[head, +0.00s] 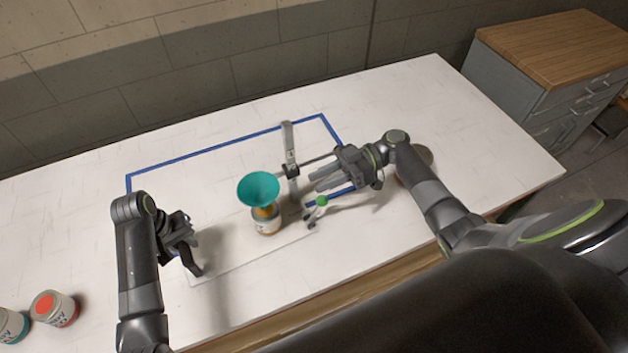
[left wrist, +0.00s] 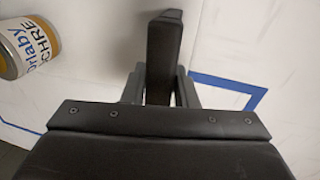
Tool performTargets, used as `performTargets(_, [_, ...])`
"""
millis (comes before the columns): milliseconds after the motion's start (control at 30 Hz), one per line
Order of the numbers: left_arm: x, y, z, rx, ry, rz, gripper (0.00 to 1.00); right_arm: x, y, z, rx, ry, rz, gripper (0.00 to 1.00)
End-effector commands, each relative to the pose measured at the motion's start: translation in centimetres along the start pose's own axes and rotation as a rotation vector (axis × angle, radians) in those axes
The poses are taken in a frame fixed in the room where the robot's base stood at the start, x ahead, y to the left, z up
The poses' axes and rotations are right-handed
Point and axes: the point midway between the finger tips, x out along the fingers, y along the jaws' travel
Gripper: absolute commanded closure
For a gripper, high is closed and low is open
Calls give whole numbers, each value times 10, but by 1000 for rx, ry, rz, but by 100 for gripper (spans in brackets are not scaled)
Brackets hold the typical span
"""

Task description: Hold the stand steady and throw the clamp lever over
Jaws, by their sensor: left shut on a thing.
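The metal stand (head: 288,143) rises from the table behind a teal funnel (head: 258,189). A dark clamp (head: 291,170) sits on its post, with a thin rod running right towards my right gripper. A green knob (head: 321,201) on a small dark part is just below that gripper; I cannot tell how it joins the clamp. My right gripper (head: 321,179) has its fingers apart, nothing visible between them. My left gripper (head: 195,262) is low over the table, left of the funnel and apart from the stand.
The funnel sits over a labelled can (head: 266,226), also in the left wrist view (left wrist: 25,48). Blue tape (head: 205,152) marks the table (head: 75,220). A red-topped can (head: 54,309) and another (head: 12,326) stand at the left front.

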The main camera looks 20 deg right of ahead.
Motion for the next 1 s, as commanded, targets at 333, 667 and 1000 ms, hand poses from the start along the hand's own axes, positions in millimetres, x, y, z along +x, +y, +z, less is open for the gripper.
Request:
performTargets(333, [1, 1, 1, 1, -3, 3, 100, 21, -5, 0, 50, -368, 26, 100])
performTargets(667, [1, 1, 1, 0, -2, 3, 100, 11, 5, -15, 114, -718, 306, 100])
performTargets(1000, [1, 0, 1, 0, -2, 2, 100, 1, 12, -26, 145, -807, 483, 100])
